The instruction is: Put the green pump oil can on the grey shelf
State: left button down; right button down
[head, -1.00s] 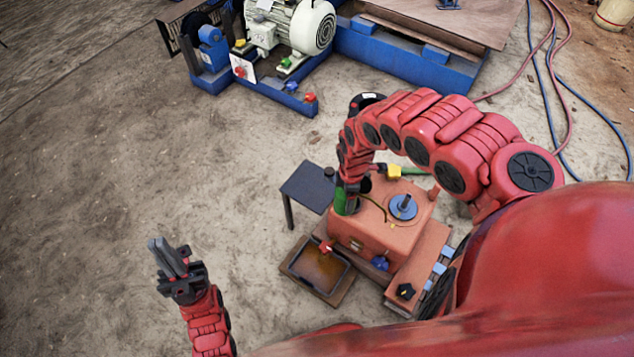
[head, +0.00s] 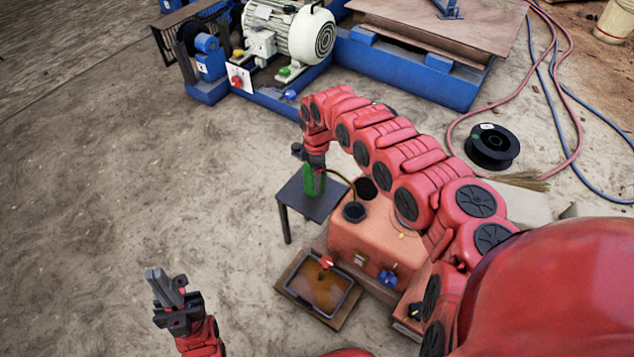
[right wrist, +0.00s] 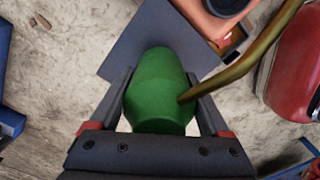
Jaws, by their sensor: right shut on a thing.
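The green pump oil can (head: 314,181) is held upright in my right gripper (head: 315,164), over the small grey shelf (head: 293,197). In the right wrist view the can (right wrist: 157,88) sits between both fingers of my right gripper (right wrist: 162,105), its thin brass spout pointing up and right. The grey shelf (right wrist: 190,42) shows behind the can. I cannot tell whether the can's base touches the shelf. My left gripper (head: 165,288) is empty, its fingers close together, out over bare ground at the lower left.
An orange machine housing (head: 365,240) stands right of the shelf, with a tray of brown oil (head: 318,287) in front. A motor (head: 290,32) on a blue frame is behind. A black cable reel (head: 492,147) lies at right. The ground at left is clear.

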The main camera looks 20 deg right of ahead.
notch_tip(320, 180, down, 2)
jog(key=shift+f+b, duration=0.25)
jog(key=shift+b, duration=0.1)
jog(key=shift+r, duration=0.15)
grip_release()
notch_tip(320, 180, up, 12)
jog(key=p, duration=0.5)
